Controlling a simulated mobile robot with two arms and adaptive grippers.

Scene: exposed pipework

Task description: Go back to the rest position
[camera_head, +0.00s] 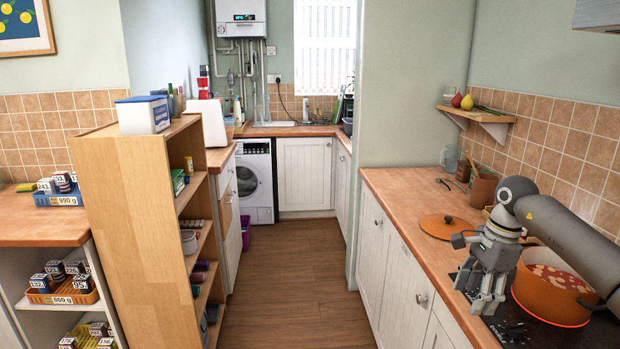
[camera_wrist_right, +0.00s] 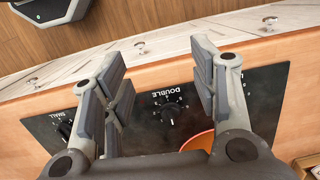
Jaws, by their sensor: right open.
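My right gripper (camera_head: 476,294) hangs fingers-down over the front of the black hob, just left of an orange pot (camera_head: 548,298) in the head view. In the right wrist view the gripper (camera_wrist_right: 160,78) is open, with nothing between its fingers. A black hob panel (camera_wrist_right: 152,130) lies below it, with a knob (camera_wrist_right: 172,113) marked DOUBLE seen between the fingers. My left gripper is not in view.
The pot, with red and pale contents, stands close beside my right arm. An orange lid (camera_head: 450,227) lies on the right worktop (camera_head: 400,195). A wooden shelf unit (camera_head: 130,215) stands at left. The floor (camera_head: 290,275) between is clear.

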